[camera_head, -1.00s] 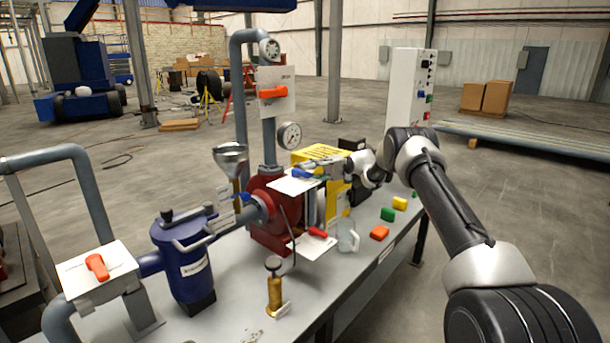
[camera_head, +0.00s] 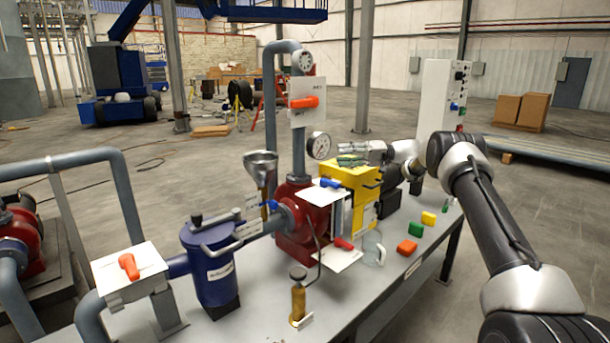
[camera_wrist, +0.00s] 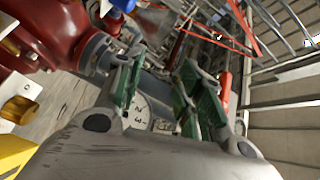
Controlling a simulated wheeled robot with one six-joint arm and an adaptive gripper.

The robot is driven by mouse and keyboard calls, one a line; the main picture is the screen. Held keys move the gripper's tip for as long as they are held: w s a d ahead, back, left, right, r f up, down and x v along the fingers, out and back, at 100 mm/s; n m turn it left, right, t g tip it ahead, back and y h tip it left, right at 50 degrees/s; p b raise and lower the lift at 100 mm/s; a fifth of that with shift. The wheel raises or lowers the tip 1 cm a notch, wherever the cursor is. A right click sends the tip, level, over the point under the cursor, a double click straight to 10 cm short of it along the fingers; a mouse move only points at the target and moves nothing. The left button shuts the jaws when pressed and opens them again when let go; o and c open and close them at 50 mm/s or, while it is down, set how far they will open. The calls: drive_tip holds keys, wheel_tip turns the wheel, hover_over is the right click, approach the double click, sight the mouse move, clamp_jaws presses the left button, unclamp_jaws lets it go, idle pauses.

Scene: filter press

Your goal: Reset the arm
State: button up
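My arm reaches in from the right of the head view over the bench. My gripper (camera_head: 347,152) is above the yellow box, with its fingers pointing left toward the pressure gauge (camera_head: 319,146). In the wrist view my gripper (camera_wrist: 160,82) shows two fingers with green pads, spread apart with nothing held between them. The round white gauge face (camera_wrist: 138,112) shows behind the gap, apart from the fingers.
The yellow box (camera_head: 364,189) is just below my gripper. A red pump body (camera_head: 291,240), blue filter vessel (camera_head: 212,272) and grey pipes stand left. A white control cabinet (camera_head: 440,93) stands behind right.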

drive_tip(key=w+d+r+m+t+h, duration=0.1)
drive_tip(key=w+d+r+t+h, duration=0.15)
drive_tip(key=r+t, duration=0.7)
drive_tip(key=w+d+r+m+t+h, duration=0.15)
drive_tip(key=w+r+t, duration=0.25)
drive_tip(key=r, duration=1)
drive_tip(key=s+d+r+m+t+h, duration=0.35)
drive_tip(key=s+d+r+h, duration=0.45)
drive_tip(key=s+d+h, duration=0.3)
drive_tip(key=s+d+f+m+g+h, duration=0.1)
drive_tip(key=s+d+f+g+h, duration=0.15)
drive_tip(key=s, duration=0.75)
drive_tip(key=s+d+f+g+h, duration=0.15)
drive_tip(key=s+f, duration=0.25)
drive_tip(key=s, duration=0.6)
drive_tip(key=s+a+f+n+g, duration=0.1)
drive_tip(key=s+f+g, duration=0.1)
drive_tip(key=s+f, duration=0.4)
drive_tip(key=s+a+f+n+g+y, duration=0.1)
drive_tip(key=s+f, duration=0.5)
drive_tip(key=s, duration=0.9)
drive_tip(key=s+a+f+n+g, duration=0.1)
drive_tip(key=s+a+f+g, duration=0.2)
drive_tip(key=s, duration=0.7)
wheel_tip(320, 180, down, 4)
drive_tip(key=shift+s+a+r+g, duration=0.15)
drive_tip(key=shift+s+g, duration=0.15)
drive_tip(key=shift+g, duration=0.8)
